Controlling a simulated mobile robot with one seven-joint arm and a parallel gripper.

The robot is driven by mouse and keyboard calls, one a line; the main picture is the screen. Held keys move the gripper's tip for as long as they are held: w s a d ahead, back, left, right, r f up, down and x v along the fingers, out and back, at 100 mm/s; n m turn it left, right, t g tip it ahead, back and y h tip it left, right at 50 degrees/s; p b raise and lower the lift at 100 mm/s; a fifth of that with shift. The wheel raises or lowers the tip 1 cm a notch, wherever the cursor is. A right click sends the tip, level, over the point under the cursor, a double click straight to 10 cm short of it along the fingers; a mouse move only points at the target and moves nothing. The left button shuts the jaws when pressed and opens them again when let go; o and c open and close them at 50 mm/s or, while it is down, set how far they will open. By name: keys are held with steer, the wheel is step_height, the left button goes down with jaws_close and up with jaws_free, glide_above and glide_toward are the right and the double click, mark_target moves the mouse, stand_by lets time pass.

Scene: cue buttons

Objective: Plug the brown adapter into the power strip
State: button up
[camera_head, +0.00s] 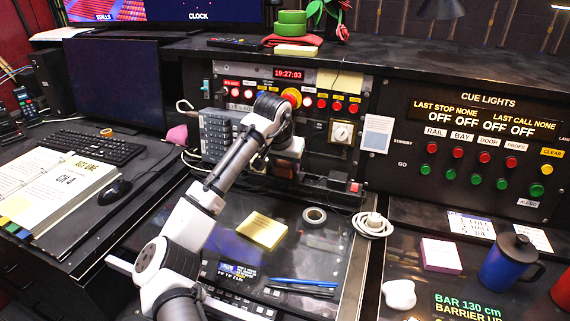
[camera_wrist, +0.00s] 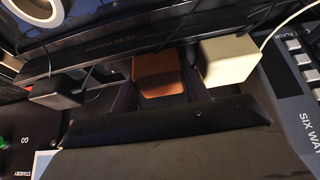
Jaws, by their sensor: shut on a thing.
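The brown adapter (camera_wrist: 158,75) is between the two dark fingers of my gripper (camera_wrist: 158,90) in the wrist view. My gripper is shut on it. In the head view the adapter (camera_head: 284,171) shows as a small brown patch below my wrist. The power strip (camera_head: 315,191) is a dark bar along the foot of the panel; it also shows in the wrist view (camera_wrist: 100,52). The adapter is at the strip, between a cream adapter (camera_wrist: 228,62) and a black plug (camera_wrist: 57,90). Its prongs are hidden, so I cannot tell whether it is seated.
The cream adapter is close beside one finger. A red switch (camera_head: 354,187) is at the strip's right end. A coiled white cable (camera_head: 373,225) lies right.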

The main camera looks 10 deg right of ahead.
steer(key=o, duration=1.1)
steer(key=shift+o, duration=0.2)
steer(key=b+v, duration=0.2)
steer(key=v, duration=1.2)
steer(key=shift+s+f, duration=0.1)
